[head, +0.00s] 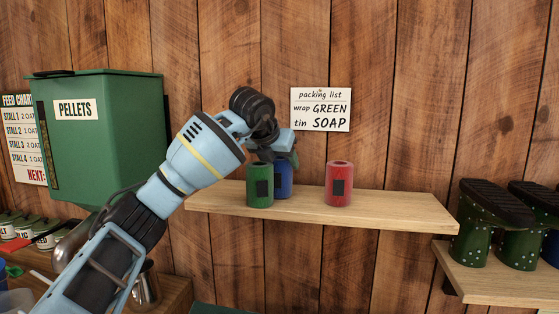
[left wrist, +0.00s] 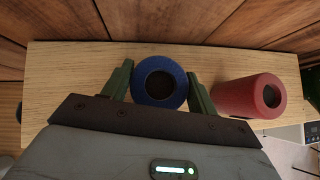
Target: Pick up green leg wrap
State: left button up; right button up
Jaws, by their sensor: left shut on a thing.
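The green leg wrap (head: 260,187) stands upright at the left part of the wooden shelf (head: 400,207), with a dark patch on its side. The blue leg wrap (head: 284,180) stands just behind it and to its right, partly hidden by it and by my gripper. My left gripper (head: 281,160) reaches down over the blue wrap. In the left wrist view the fingers (left wrist: 160,88) are shut on the blue wrap (left wrist: 160,63), one on each side. The green wrap cannot be made out in that view. My right gripper is not in view.
A red leg wrap (head: 339,184) stands on the shelf to the right, clear of the gripper. A note (head: 320,109) on the wall reads "wrap GREEN, tin SOAP". A green pellets bin (head: 110,150) is at left; green boots (head: 478,225) stand on a lower right shelf.

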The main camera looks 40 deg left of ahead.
pick_arm(q)
jog(key=o, duration=1)
jog(key=shift+f, duration=0.1)
jog(key=shift+s+r, duration=0.2)
jog(key=shift+r, duration=0.15)
jog(key=v, duration=1.1)
jog(key=shift+s+d+r, duration=0.1)
jog(key=shift+s+r, duration=0.05)
jog(key=shift+r, duration=0.05)
jog(key=shift+o, duration=0.5)
